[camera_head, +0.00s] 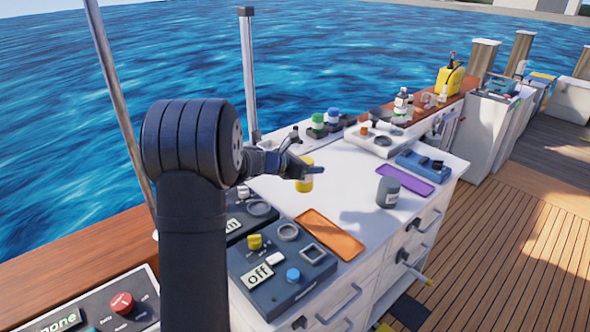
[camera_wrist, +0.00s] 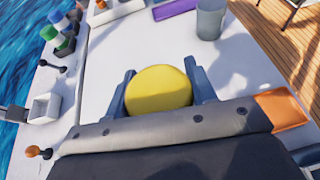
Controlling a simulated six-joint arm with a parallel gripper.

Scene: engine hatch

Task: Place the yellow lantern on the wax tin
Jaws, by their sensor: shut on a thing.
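The yellow lantern (camera_head: 304,184), a small yellow cylinder with a pale label, is in my gripper (camera_head: 307,170), above the white worktop. In the wrist view its round yellow top (camera_wrist: 158,90) fills the space between the two blue fingers of my gripper (camera_wrist: 160,76). A dark grey-green cylinder (camera_head: 388,192), seemingly the wax tin, stands upright on the worktop to the right of the lantern. It also shows at the top of the wrist view (camera_wrist: 211,18). The lantern is apart from it. The lantern's underside is hidden in the wrist view.
An orange tray (camera_head: 330,236) lies at the worktop's front. A purple mat (camera_head: 412,182) lies behind the grey cylinder. A dark switch panel (camera_head: 270,292) is at front left. Capped bottles (camera_head: 318,122) and a blue holder (camera_head: 424,168) stand toward the back. The worktop's middle is clear.

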